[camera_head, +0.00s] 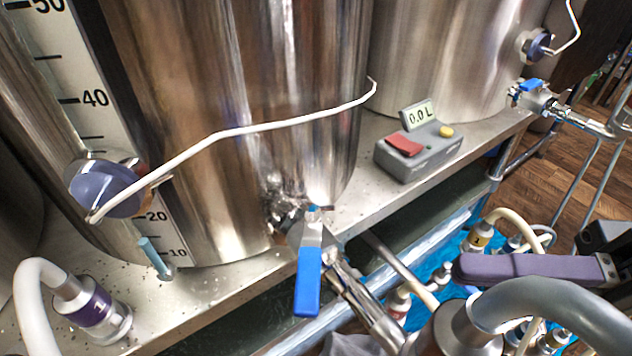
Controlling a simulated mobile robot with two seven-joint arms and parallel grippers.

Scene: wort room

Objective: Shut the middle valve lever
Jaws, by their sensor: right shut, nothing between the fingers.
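The middle valve lever (308,278) has a blue grip and sits on the steel valve low on the front of the middle kettle (245,90). It points down in the picture, at an angle to the outlet pipe (365,305), which runs to the lower right. My right gripper (466,268) reaches in from the right edge, with its purple-grey fingers shut and empty. It is well to the right of the lever and does not touch it. Its wrist is cut off by the frame. My left gripper is not in view.
A grey meter box (420,150) stands on the steel bench between kettles. Another blue lever (530,85) is on the right kettle. A large grey hose (560,305) and several connectors crowd the lower right.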

